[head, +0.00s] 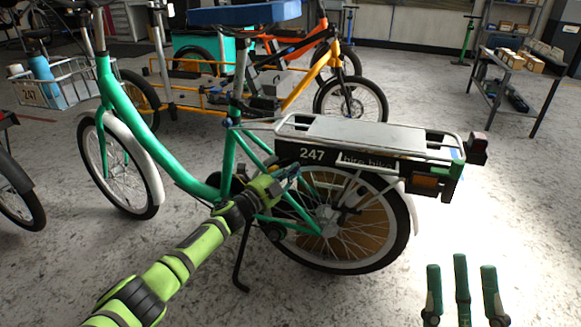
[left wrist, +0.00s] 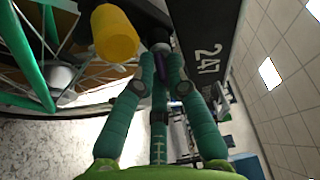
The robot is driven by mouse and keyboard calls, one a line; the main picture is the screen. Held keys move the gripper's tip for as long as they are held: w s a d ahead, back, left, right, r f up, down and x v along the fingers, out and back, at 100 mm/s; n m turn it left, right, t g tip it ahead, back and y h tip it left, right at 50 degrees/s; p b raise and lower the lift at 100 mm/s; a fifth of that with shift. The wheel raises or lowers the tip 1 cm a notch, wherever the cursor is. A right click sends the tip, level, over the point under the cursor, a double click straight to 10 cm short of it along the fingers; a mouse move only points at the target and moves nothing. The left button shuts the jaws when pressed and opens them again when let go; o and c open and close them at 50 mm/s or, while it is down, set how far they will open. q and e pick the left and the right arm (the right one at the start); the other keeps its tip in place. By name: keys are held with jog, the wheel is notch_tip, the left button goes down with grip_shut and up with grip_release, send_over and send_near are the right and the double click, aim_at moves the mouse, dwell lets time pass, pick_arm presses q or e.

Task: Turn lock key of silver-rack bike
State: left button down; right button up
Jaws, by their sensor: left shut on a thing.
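The green bike (head: 168,168) with the silver rear rack (head: 352,130) stands side-on in the middle of the head view, marked 247. My left gripper (head: 288,176) reaches in beside the rear wheel, under the front of the rack. In the left wrist view its fingers (left wrist: 160,78) come together on a small dark, purplish piece, apparently the lock key (left wrist: 160,66); the fingertips hide most of it. A yellow cylinder (left wrist: 115,36) is just left of the fingertips. My right gripper (head: 461,290) is at the bottom right, empty, fingers spread apart.
The dark 247 panel (left wrist: 208,60) is close to the right of the left fingers. Spokes and green frame tubes (left wrist: 33,65) are at their left. An orange cargo bike (head: 290,75) stands behind. A metal table (head: 520,78) is at the back right. Floor at the right is clear.

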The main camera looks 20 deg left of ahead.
pick_arm(q)
jog(key=shift+r+m, duration=0.1)
jog(key=shift+m, duration=0.2)
jog(key=shift+m+g+p, duration=0.3)
jog(key=shift+m+p, duration=0.2)
jog(key=shift+p, duration=0.05)
pick_arm(e)
jog(key=shift+w+a+f+m+g+h, duration=0.1)
jog(key=shift+w+f+m+g+h, duration=0.4)
jog(key=shift+w+f+h, duration=0.55)
jog(key=shift+w+f+m+g+h, duration=0.2)
jog(key=shift+w+f+g+h, duration=0.6)
jog(key=shift+w, duration=0.3)
pick_arm(q)
jog(key=c, duration=1.2)
grip_release()
jog(key=shift+c, duration=0.2)
jog(key=shift+s+a, duration=0.1)
jog(key=v, duration=1.1)
jog(key=shift+s, duration=0.4)
jog(key=shift+a, duration=0.1)
